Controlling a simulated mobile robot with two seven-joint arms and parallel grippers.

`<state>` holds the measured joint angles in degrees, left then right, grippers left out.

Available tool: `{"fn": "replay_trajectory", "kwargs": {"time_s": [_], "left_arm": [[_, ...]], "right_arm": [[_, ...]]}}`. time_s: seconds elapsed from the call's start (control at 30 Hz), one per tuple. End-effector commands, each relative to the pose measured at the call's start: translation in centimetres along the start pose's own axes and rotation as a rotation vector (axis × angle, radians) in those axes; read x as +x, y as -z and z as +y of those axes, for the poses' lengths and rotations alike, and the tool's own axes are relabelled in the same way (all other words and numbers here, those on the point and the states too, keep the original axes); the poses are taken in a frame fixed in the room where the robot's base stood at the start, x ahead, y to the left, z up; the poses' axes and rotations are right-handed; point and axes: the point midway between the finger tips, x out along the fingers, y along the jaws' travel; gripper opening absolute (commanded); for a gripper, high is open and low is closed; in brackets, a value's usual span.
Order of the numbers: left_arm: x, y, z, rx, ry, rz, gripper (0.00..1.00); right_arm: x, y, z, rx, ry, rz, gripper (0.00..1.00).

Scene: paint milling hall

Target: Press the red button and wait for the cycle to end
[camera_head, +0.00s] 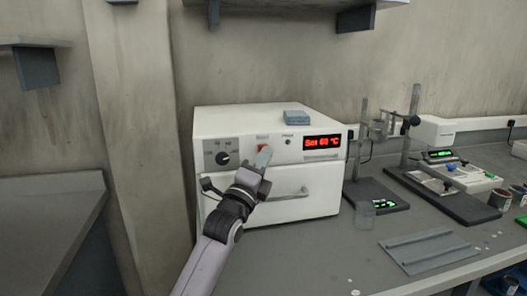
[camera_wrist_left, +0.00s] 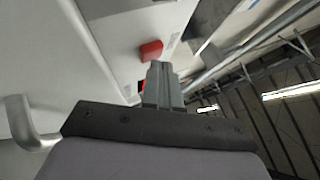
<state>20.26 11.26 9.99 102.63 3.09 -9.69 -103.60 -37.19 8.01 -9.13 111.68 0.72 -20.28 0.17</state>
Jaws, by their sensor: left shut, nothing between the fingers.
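The red button (camera_head: 262,148) is on the front panel of a white oven-like box (camera_head: 320,178), between a black dial (camera_head: 222,158) and a lit display reading "Set 60 °C" (camera_head: 322,142). My left gripper (camera_head: 264,156) is shut and empty, its fingertips at the button and partly covering it. In the left wrist view the red button (camera_wrist_left: 151,50) shows just beyond the closed fingertips (camera_wrist_left: 160,66). I cannot tell whether they touch it. The box door is closed, with a bar handle (camera_head: 290,194). My right gripper is not in view.
To the right, stands, a clear beaker (camera_head: 365,215) and a grey ridged tray (camera_head: 428,250) occupy the grey bench (camera_head: 350,262). A shelf (camera_head: 355,18) hangs above.

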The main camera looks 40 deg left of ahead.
Motion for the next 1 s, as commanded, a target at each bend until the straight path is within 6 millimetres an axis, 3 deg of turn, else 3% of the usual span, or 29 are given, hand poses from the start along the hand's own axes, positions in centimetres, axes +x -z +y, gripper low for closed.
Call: {"fn": "replay_trajectory", "kwargs": {"time_s": [0.67, 1.0], "left_arm": [[0.33, -0.25, 0.27, 0.001, -0.001, 0.000, 0.00], [-0.59, 0.41, -0.51, 0.001, -0.001, 0.001, 0.00]], "right_arm": [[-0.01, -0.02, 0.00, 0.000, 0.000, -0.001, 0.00], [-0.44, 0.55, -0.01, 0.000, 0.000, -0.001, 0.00]]}}
